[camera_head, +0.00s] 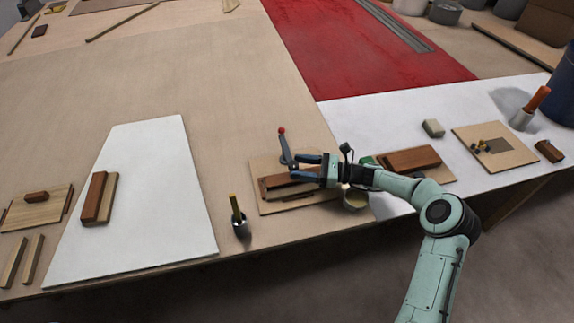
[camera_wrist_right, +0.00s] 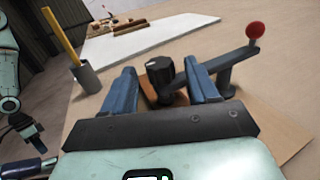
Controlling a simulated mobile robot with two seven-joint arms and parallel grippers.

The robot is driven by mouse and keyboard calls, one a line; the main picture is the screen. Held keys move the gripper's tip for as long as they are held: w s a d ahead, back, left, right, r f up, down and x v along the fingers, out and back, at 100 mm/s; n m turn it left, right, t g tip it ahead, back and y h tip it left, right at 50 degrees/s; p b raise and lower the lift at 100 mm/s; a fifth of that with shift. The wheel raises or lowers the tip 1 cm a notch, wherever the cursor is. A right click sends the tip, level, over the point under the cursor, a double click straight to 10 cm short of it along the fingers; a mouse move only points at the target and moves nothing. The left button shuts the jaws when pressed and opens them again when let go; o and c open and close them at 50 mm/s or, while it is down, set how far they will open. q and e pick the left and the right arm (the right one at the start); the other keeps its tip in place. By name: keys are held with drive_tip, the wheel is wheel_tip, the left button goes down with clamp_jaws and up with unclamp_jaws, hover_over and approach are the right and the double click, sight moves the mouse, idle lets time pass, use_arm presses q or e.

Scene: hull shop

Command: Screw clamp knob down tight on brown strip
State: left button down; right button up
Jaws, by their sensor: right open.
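The toggle clamp, a grey arm with a red ball (camera_head: 282,130), stands on a plywood board (camera_head: 258,170); its ball also shows in the right wrist view (camera_wrist_right: 255,30). The clamp's black knob (camera_wrist_right: 159,71) is between the two blue fingers of my right gripper (camera_wrist_right: 163,84), which is open with visible space around the knob. In the head view my right gripper (camera_head: 298,167) reaches in from the right over the board. The brown strip (camera_head: 285,181) lies on the board, partly hidden by the gripper. Part of my left gripper (camera_wrist_right: 33,165) shows at the wrist view's left edge.
A grey cup (camera_head: 241,228) with a yellow-handled tool stands left of the board, near the front edge. A pale tin (camera_head: 355,199) is under my right arm. A brown block (camera_head: 409,159) lies to the right. A white sheet (camera_head: 150,215) lies at left.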

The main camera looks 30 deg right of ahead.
drive_tip(key=shift+x, duration=2.3)
drive_tip(key=c, duration=1)
drive_tip(key=shift+o, duration=0.2)
drive_tip(key=shift+t, duration=0.3)
